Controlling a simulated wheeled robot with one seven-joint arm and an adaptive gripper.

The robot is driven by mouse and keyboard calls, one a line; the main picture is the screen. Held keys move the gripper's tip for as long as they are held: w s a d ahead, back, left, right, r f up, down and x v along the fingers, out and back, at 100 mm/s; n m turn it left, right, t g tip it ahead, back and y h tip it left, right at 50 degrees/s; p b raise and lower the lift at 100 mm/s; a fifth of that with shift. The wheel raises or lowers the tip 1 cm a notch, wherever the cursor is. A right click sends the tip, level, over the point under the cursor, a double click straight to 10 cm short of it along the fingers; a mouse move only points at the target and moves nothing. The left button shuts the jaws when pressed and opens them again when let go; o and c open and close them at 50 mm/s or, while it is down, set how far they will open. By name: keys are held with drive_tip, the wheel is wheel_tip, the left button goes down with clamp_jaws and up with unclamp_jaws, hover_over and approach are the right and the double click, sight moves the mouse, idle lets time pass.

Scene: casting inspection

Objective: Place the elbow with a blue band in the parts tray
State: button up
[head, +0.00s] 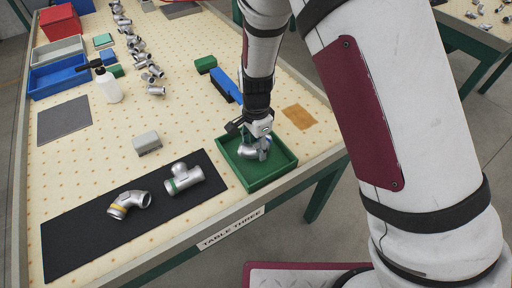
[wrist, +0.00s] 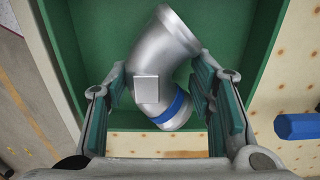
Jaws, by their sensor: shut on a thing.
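The silver elbow with a blue band (wrist: 165,62) is between the fingers of my gripper (wrist: 162,100) in the wrist view. The blue band (wrist: 172,111) is toward the near end, and a square pad shows on the elbow's side. My gripper (head: 256,146) is shut on the elbow. The green parts tray (head: 230,177) is below and around it in the head view. The elbow (head: 246,152) is inside the tray's outline; whether it touches the floor I cannot tell. My gripper partly hides it in the head view.
A black mat (head: 80,240) left of the tray bears a yellow-banded elbow (head: 128,203) and a green-banded tee (head: 184,178). A grey block (head: 147,143), a blue object (head: 226,85), an orange patch (head: 299,117) and a white bottle (head: 108,86) are also on the table.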

sight(256, 143)
drive_tip(key=shift+f, duration=0.7)
drive_tip(key=o, duration=1.6)
drive_tip(key=shift+f, duration=0.15)
wheel_tip(256, 143, up, 12)
drive_tip(key=shift+r+p, duration=0.15)
drive_tip(key=shift+p, duration=0.2)
